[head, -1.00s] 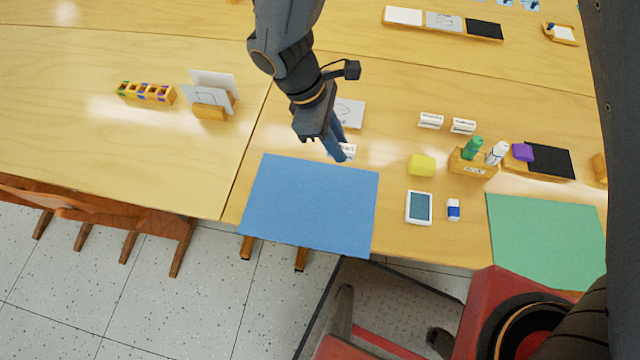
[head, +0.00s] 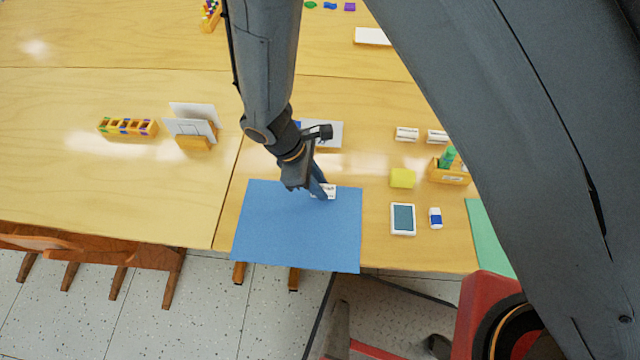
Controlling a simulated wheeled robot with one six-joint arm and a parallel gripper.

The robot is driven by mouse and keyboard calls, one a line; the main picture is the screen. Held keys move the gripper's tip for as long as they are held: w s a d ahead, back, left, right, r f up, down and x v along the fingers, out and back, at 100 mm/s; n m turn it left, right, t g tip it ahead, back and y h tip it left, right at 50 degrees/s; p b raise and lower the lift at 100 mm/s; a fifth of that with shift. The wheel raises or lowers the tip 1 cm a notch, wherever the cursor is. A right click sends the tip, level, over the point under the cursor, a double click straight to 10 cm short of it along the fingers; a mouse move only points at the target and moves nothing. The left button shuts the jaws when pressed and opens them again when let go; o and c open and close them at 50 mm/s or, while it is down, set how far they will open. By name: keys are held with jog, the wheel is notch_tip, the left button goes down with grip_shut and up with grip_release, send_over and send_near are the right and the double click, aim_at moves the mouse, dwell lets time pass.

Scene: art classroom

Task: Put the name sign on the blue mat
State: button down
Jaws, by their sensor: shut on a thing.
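A yellow block (head: 402,178), a small tablet-like device (head: 403,219) and a blue-and-white eraser (head: 435,218) lie right of the mat. A wooden holder (head: 449,175) with a green bottle stands behind them. A card stand (head: 193,142) is at left.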

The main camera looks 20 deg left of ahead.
jog(key=shift+f, duration=0.1)
jog(key=c, duration=1.6)
grip_release()
jog(key=b+v, duration=0.3)
jog(key=v, duration=0.9)
jog(key=shift+a, duration=0.1)
jog(key=shift+w, duration=0.1)
jog(key=w+d+r+m+y, duration=0.1)
jog(key=w+d+r+m, duration=0.3)
jog(key=d, duration=0.5)
jog(key=w+d+r+m+g+y, duration=0.1)
jog(key=w+d+m, duration=0.2)
jog(key=d+m, duration=0.45)
jog(key=w+d+r+m+y, duration=0.2)
jog(key=w+d+r+m, duration=0.1)
jog(key=d, duration=0.8)
jog(key=d+m, duration=0.2)
jog(key=d, duration=0.1)
jog(key=s+d+r+m, duration=0.1)
jog(key=d+m, duration=0.1)
jog(key=d, duration=0.2)
jog(key=s+d+m+t, duration=0.1)
jog(key=d+m, duration=0.1)
jog(key=d, duration=0.1)
jog(key=shift+s+d+r+m, duration=0.1)
jog(key=shift+d+r+m, duration=0.15)
jog(key=shift+d+r, duration=0.15)
